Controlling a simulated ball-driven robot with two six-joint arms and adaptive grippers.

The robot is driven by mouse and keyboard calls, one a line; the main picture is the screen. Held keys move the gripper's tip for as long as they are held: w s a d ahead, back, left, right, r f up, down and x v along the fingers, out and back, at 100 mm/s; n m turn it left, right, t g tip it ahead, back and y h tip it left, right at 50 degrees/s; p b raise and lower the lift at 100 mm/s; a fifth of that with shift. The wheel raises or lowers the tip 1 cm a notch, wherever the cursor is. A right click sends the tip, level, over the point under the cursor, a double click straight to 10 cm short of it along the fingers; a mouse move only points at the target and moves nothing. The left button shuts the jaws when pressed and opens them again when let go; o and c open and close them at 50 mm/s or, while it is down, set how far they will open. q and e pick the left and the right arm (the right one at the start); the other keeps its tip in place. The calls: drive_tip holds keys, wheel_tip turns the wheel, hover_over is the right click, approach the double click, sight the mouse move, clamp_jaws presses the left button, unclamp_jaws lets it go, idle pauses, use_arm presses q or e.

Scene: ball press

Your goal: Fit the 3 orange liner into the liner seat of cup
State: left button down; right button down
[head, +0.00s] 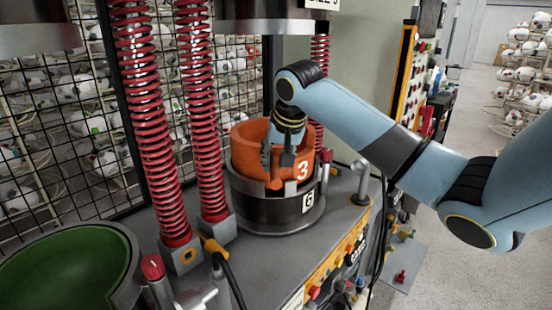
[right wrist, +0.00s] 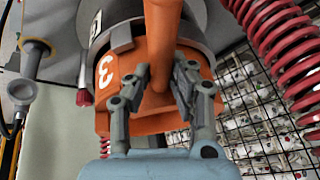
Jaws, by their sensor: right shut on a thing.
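Much of the liner rises above the rim. I cannot tell whether it rests fully in the seat. In the right wrist view the liner (right wrist: 128,55) shows with the cup (right wrist: 205,18) beyond it. My right gripper (head: 278,155) reaches down into the liner. Its fingers (right wrist: 160,76) are shut on the liner's orange central bar. My left gripper is out of view.
A green-lined bowl (head: 70,270) is at the lower left. A short metal post (head: 361,180) stands right of the cup. A control panel (head: 345,258) lines the front edge. A wire mesh stands behind.

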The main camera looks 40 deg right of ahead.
drive_tip(key=shift+f, duration=3.15)
drive_tip(key=shift+f+b, duration=0.4)
drive_tip(key=shift+f, duration=1.05)
drive_tip(key=c, duration=1.1)
unclamp_jaws()
